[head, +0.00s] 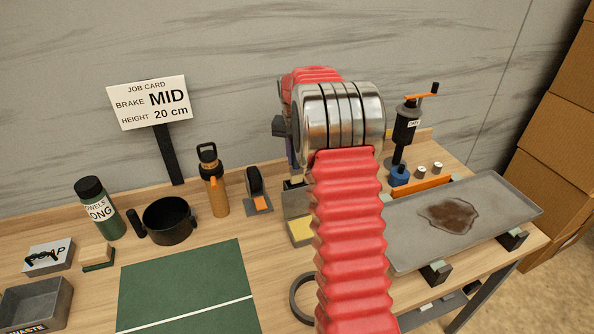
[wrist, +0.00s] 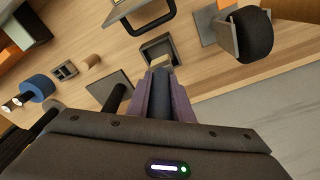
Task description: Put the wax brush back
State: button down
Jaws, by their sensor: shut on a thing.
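My gripper (wrist: 160,92) points down in the wrist view, its purple fingers shut on the wax brush. The brush (wrist: 161,66) shows as a dark handle between the fingers with a pale tip beyond them. The tip lies over or at a small dark square holder (wrist: 157,47); I cannot tell whether it is inside or just above. In the head view my red arm hides most of the gripper. A pale bit of the brush (head: 297,173) shows left of the arm, just above the dark holder (head: 294,186).
A tape-like tool with a black wheel (wrist: 252,35) stands near the holder. An orange bottle (head: 215,185) and black pot (head: 168,220) are left. The green mat (head: 185,285) is clear.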

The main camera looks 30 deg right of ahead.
aim_at(297, 173)
jog(key=shift+f, duration=2.4)
jog(key=shift+f, duration=0.1)
jog(key=c, duration=1.6)
grip_release()
jog(key=r, duration=0.8)
jog(key=s+a+r, duration=0.1)
jog(key=r, duration=0.3)
